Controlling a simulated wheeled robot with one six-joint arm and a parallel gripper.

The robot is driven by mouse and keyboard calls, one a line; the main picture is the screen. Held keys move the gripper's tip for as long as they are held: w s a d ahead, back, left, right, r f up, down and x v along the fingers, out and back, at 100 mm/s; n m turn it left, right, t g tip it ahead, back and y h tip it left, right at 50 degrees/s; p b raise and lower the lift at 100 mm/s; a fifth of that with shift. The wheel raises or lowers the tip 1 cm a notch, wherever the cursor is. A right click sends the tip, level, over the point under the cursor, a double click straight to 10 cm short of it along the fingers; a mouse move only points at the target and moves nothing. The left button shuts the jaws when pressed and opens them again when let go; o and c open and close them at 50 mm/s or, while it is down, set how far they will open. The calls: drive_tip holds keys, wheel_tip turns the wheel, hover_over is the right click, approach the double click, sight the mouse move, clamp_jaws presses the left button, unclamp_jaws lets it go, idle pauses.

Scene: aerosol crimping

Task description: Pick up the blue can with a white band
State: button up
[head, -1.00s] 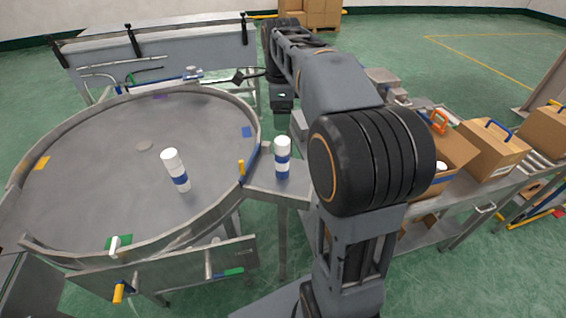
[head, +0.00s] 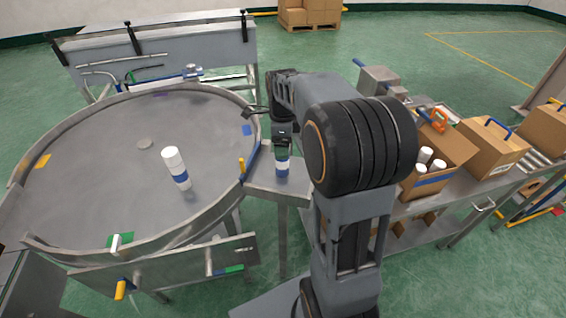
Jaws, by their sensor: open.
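A can with blue and white bands (head: 282,170) stands upright on the small metal shelf beside the round table. My gripper (head: 282,145) is open, pointing down at the top of this can and hiding its white upper part. I cannot tell whether the fingers are around the can or just above it. A second can, white with a blue band (head: 176,168), stands on the round table, away from my gripper.
The round metal table (head: 85,165) has a raised rim beside the shelf (head: 262,183). At right, an open cardboard box (head: 443,148) holds several white-topped cans on a bench. Closed boxes (head: 493,146) stand further right. My arm hides part of the middle.

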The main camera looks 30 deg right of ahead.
drive_tip(key=shift+f, duration=1.15)
drive_tip(key=shift+c, duration=0.2)
clamp_jaws()
drive_tip(key=shift+r, duration=0.1)
